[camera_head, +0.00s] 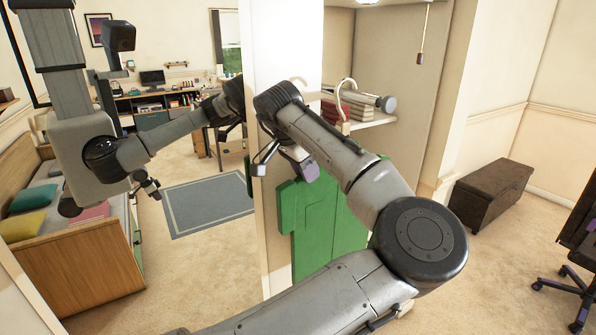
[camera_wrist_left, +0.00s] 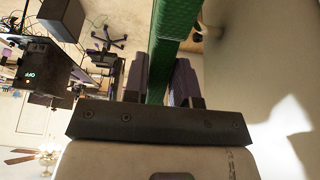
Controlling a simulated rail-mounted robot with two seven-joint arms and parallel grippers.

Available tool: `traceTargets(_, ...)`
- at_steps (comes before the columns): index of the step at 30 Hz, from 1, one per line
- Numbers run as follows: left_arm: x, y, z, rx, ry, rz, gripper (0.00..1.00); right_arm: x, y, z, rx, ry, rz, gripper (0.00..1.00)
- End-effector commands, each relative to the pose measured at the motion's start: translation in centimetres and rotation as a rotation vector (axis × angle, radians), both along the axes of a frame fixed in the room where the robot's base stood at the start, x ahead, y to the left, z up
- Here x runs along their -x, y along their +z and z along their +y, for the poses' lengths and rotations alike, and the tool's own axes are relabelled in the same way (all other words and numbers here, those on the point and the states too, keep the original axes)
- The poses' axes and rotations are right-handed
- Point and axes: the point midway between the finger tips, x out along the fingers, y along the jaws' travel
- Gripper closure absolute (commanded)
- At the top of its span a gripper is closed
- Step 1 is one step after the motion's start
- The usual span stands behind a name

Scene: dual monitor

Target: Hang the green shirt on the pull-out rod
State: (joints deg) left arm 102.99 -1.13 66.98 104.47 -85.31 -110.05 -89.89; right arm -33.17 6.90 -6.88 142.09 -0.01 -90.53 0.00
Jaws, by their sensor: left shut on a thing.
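The green shirt (camera_head: 330,228) hangs upright below a pale hanger, partly hidden behind my left arm. The hanger's hook (camera_head: 346,97) rises above my forearm and overlaps the pull-out rod (camera_head: 366,98), whose round knob points right. I cannot tell whether the hook is around the rod or in front of it. My left gripper (camera_head: 284,160) is shut on the shirt's left side. In the left wrist view the green shirt (camera_wrist_left: 166,50) shows as a strip between the two fingers. My right gripper is not clearly seen.
A shelf (camera_head: 378,121) with red folded things stands behind the rod. A white panel (camera_head: 280,40) is left of it. A pull cord (camera_head: 421,45) hangs above right. A dark chest (camera_head: 491,192) and chair (camera_head: 575,290) stand right; open carpet lies between. A bed (camera_head: 75,270) shows left.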

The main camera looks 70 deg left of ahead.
Motion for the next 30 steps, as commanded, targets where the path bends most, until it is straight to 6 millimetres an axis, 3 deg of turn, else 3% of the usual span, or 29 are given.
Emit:
traceTargets(22,-5.6,0.1,1.1,-0.001,-0.001,0.0,1.0,0.1,0.7,0.1,-0.002,-0.001,0.001,1.0)
traceTargets(30,-5.7,-1.4,1.1,-0.001,0.001,0.0,1.0,0.1,-0.1,-0.1,0.004,0.003,0.001,1.0)
